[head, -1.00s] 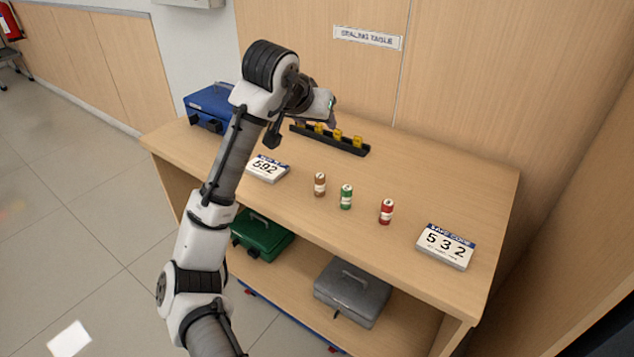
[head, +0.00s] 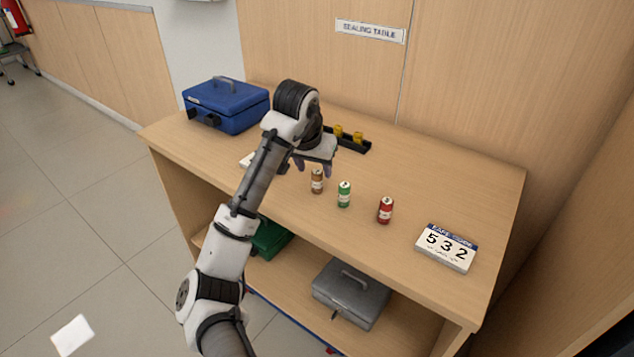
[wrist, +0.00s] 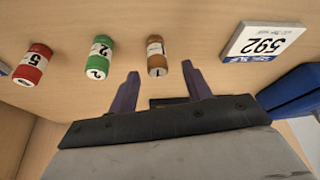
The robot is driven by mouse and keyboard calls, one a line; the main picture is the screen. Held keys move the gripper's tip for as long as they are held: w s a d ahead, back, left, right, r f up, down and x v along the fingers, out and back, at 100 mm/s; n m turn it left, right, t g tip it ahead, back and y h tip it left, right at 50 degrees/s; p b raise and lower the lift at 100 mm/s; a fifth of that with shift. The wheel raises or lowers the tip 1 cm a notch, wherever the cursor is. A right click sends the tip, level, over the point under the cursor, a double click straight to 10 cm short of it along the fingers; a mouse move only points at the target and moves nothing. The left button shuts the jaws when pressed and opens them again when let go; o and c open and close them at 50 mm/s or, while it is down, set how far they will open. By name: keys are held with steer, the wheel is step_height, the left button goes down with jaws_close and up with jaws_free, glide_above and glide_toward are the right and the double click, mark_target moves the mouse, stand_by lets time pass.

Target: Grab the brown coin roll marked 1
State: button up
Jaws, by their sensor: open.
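The brown coin roll (head: 317,181) stands upright on the table, leftmost of three rolls in the head view. In the wrist view the brown roll (wrist: 156,58) shows a white band with a 1, just beyond and roughly between my fingertips. My gripper (head: 312,168) is open and empty, close behind and above the brown roll in the head view. Its two purple fingers (wrist: 161,72) point toward the roll in the wrist view. I cannot tell whether either finger touches it.
A green roll (head: 344,194) marked 2 and a red roll (head: 385,210) marked 5 stand to the right. A 532 card (head: 446,248) lies farther right. A 592 card (wrist: 263,42), blue cash box (head: 227,106) and black tray (head: 355,145) are also near.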

mark_target(316, 173)
steer(key=x, duration=0.5)
steer(key=shift+s+f, duration=0.1)
steer(key=shift+s, duration=0.2)
jaws_close()
